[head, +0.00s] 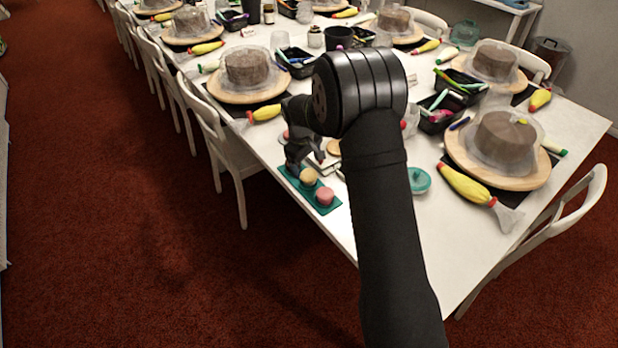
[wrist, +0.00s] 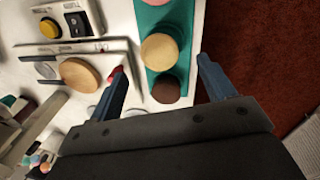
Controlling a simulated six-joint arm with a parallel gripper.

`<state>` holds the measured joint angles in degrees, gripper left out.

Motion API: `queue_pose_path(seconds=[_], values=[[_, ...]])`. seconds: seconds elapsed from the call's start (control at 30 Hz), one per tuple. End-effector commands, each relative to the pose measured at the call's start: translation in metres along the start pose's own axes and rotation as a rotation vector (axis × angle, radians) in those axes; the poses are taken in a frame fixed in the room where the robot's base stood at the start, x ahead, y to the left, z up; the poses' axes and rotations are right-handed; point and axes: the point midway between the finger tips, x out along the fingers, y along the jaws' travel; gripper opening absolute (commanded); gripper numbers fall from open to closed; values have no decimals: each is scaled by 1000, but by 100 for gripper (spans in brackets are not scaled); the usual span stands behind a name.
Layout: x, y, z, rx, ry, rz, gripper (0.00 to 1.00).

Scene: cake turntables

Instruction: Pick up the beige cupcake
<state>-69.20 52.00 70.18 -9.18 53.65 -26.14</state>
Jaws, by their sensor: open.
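The beige cupcake (head: 308,176) sits on a teal tray (head: 326,209) at the table's near edge, beside a pink cupcake (head: 324,195). In the wrist view the beige cupcake (wrist: 159,51) lies in the middle of the row, with a dark brown cupcake (wrist: 166,89) closer to my gripper and a pink one (wrist: 166,3) at the top edge. My gripper (head: 304,160) is open and empty over the tray's far end. In the wrist view its fingers (wrist: 163,75) stand wide apart on either side of the row, the dark brown cupcake between them.
A round tan disc (wrist: 80,75) on a pale board lies left of the tray. A small red item (wrist: 117,72) is near the left finger. A teal lidded dish (head: 418,180) and cake turntables (head: 500,176) stand on the table. Red carpet (wrist: 245,60) lies beyond the edge.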

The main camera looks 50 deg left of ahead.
Motion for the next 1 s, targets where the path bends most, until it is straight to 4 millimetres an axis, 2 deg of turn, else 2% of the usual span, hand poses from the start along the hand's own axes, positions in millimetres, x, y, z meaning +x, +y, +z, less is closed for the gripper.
queue_pose_path(seconds=[0.17, 0.43, 0.67, 0.7, 0.93, 1.0], values=[[10, 0, 0, 1, -2, -1, 75], [49, 1, -1, 1, -1, -1, 75], [53, 1, -1, 1, 0, 0, 75], [53, 1, -1, 1, 0, 0, 74], [53, 1, -1, 1, 0, 0, 28], [53, 1, -1, 1, 0, 0, 27]])
